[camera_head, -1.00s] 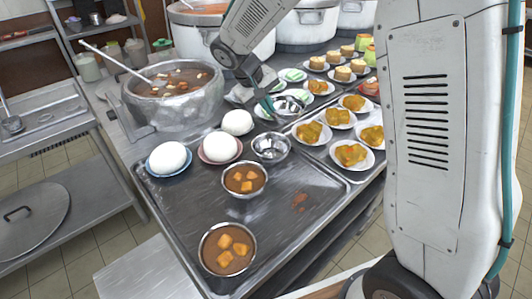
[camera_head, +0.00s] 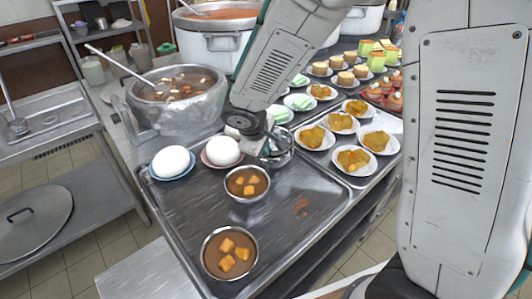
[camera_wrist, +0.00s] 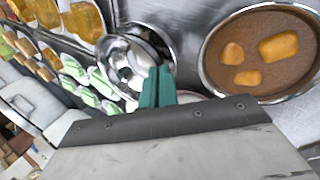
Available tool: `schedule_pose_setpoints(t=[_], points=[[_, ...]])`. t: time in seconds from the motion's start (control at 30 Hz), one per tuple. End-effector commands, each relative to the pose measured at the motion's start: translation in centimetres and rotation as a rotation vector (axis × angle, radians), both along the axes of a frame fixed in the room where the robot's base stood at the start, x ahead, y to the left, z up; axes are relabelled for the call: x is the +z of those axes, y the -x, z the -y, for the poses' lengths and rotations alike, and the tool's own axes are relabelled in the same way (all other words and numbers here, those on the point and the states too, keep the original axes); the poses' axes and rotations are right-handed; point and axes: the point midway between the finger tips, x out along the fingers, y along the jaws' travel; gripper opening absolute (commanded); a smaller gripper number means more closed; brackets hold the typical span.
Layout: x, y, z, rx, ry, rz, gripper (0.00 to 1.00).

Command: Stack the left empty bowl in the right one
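Two empty metal bowls show as overlapping silver rims, one in or just above the other. In the wrist view the held bowl (camera_wrist: 122,62) sits against the fingertips, and the rim of the other bowl (camera_wrist: 160,38) shows behind it. My gripper (camera_wrist: 157,88) has its teal fingers nearly together at the held bowl's wall. In the head view my gripper (camera_head: 262,148) is low over the tray, partly hiding the bowls (camera_head: 282,150). I cannot tell whether the held bowl is fully seated.
A metal tray (camera_head: 185,205) carries two bowls of brown soup with orange chunks (camera_head: 247,184) (camera_head: 229,253) and two white domes on plates (camera_head: 172,162) (camera_head: 222,151). Plates of yellow food (camera_head: 353,159) stand to the right. A stockpot (camera_head: 180,105) with a ladle is behind.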

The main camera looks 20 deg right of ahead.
Motion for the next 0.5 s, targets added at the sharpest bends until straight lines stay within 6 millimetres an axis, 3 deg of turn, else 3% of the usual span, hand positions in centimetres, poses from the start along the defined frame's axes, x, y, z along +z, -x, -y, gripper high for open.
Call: schedule_pose_setpoints(t=[0.13,0.5], points=[[-1.9,0.0,0.0,-0.001,0.000,-0.002,0.00],[-2.3,0.0,0.0,0.000,0.000,0.000,0.00]])
